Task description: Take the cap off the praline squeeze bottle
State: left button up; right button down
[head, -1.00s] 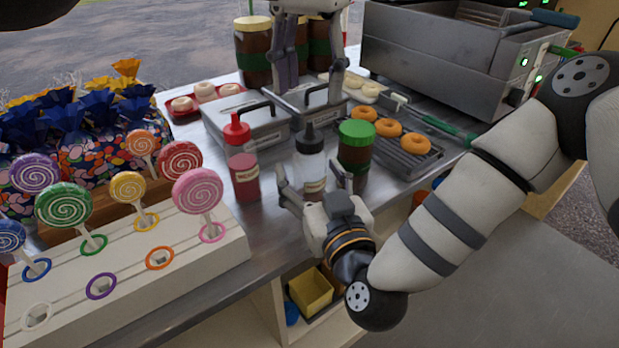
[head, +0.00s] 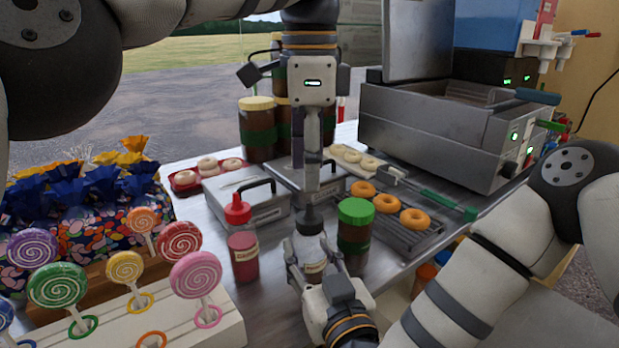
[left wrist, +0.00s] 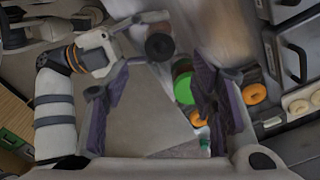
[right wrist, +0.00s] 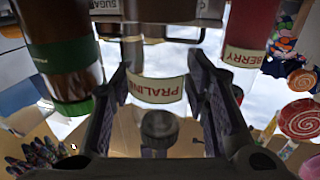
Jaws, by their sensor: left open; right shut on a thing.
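The praline squeeze bottle (head: 310,247) is clear with a dark cap (head: 309,219) and stands upright at the counter's front. My right gripper (head: 314,266) is shut on its body from the front. In the right wrist view the PRALINE label (right wrist: 157,90) and the cap (right wrist: 158,126) show between the fingers. My left gripper (head: 311,196) points down just above the cap, its fingers open and seen edge-on in the head view.
A red-capped berry bottle (head: 242,256) stands close left, and a green-lidded jar (head: 354,232) close right. Behind are metal bins (head: 238,197) with handles and a donut rack (head: 405,236). A lollipop stand (head: 215,328) is at front left.

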aim_at(310, 214)
pick_arm(q)
jog(key=m, duration=0.6)
jog(key=shift+m, duration=0.4)
jog(key=m, duration=0.4)
jog(key=shift+m, duration=0.3)
jog(key=shift+f, duration=0.4)
notch_tip(310, 214, down, 7)
jog(key=shift+f, duration=0.15)
grip_shut()
jog(key=n, duration=0.4)
jog(key=shift+n, duration=0.3)
jog(key=n, duration=0.3)
jog(key=shift+n, duration=0.3)
jog(key=n, duration=1.8)
